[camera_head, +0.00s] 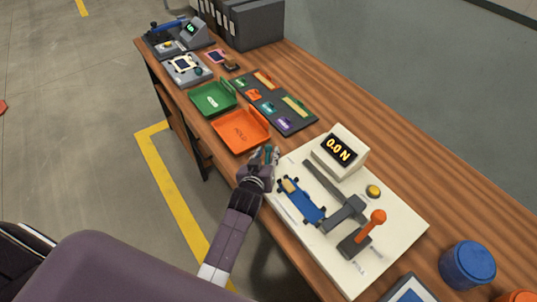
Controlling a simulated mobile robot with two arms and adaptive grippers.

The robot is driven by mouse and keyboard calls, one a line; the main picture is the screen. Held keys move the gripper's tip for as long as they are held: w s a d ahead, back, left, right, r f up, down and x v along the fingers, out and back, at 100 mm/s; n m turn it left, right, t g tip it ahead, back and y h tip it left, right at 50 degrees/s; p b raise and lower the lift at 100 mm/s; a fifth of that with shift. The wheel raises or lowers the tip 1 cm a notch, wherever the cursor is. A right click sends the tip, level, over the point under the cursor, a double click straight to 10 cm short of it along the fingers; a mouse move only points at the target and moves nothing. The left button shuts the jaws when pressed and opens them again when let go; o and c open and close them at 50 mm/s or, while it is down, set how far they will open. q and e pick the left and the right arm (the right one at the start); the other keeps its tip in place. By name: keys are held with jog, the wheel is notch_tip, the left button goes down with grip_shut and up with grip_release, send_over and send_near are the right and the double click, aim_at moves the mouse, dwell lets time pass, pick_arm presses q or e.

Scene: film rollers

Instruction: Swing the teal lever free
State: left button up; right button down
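My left gripper (268,157) is at the near edge of the bench, between the orange tray (241,143) and the cream test stand (295,158). A small teal patch shows at its fingertips. I cannot tell whether this is a held part or the teal lever, or how far the fingers are closed. A small teal piece (268,106) lies on the dark mat (292,122) among green, orange and purple ones. The stand carries a blue part (303,203), an orange-knobbed handle (377,218) and a display (340,149) reading 0.0 N. My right gripper is out of view.
A green tray (211,101) stands beyond the orange one. Grey devices (187,69) and dark binders (250,25) stand at the far end. A blue round container (467,264) is at the near right. The bench's right strip (350,100) is clear.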

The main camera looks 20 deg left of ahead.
aim_at(267, 152)
pick_arm(q)
jog(key=shift+d, duration=0.1)
notch_tip(267, 152, up, 10)
jog(key=shift+f, duration=0.1)
dwell(0.5)
jog(key=shift+c, duration=0.3)
